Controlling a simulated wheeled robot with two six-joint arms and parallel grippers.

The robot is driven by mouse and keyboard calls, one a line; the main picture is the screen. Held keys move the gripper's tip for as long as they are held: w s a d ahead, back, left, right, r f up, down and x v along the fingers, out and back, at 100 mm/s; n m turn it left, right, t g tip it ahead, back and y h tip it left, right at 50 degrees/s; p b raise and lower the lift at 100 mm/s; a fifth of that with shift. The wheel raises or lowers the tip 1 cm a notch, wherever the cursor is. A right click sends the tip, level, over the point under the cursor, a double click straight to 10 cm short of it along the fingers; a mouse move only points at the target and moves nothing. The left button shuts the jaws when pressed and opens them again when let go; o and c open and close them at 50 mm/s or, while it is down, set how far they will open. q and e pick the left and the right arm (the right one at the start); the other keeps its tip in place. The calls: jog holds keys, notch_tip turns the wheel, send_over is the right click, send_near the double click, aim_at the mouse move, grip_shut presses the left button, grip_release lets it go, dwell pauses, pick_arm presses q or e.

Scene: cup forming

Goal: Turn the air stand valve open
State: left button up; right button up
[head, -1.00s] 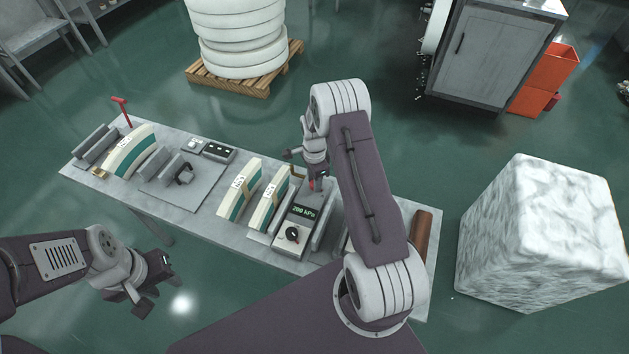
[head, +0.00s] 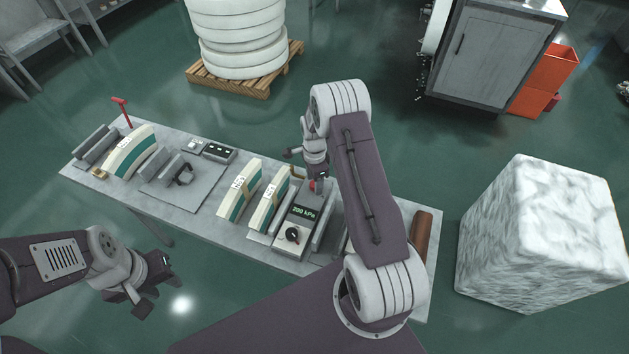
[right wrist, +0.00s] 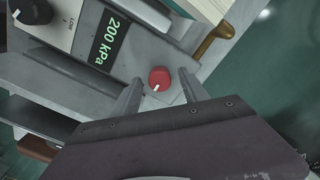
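The air stand (head: 293,232) is a grey box on the bench with a green "200 kPa" readout (head: 303,211) and a black dial (head: 292,235). Its readout also shows in the right wrist view (right wrist: 111,41). The valve is a small red round knob (right wrist: 159,79) with a white mark, beyond the readout; it is partly hidden in the head view (head: 312,186). My right gripper (right wrist: 161,92) is open, one finger on either side of the knob, apparently not touching it. My left gripper (head: 160,285) is open and empty, off the bench's front edge.
Curved white-and-green mould pieces (head: 240,189) stand left of the air stand. A grey mat (head: 205,190) with a black clamp-like part and a small control box (head: 220,154) lie further left. A brown roll (head: 421,238) lies at the bench's right end. A marble-like block (head: 540,235) stands right.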

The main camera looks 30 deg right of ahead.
notch_tip(320, 180, up, 9)
jog(key=b, duration=0.1)
jog(key=shift+a, duration=0.1)
dwell(0.5)
notch_tip(320, 180, up, 4)
jog(key=t, duration=0.1)
send_over(306, 189)
jog(key=s+a+r+n, duration=0.3)
jog(key=s+a+r, duration=0.2)
jog(key=s+a+f+n, duration=0.1)
jog(key=s+n, duration=0.6)
jog(key=n, duration=0.1)
jog(key=s+a+f+n, duration=0.2)
jog(key=s+n, duration=0.5)
jog(key=s, duration=0.1)
jog(key=shift+a+f+n, duration=0.25)
jog(key=shift+a+n, duration=0.05)
jog(key=shift+n, duration=0.1)
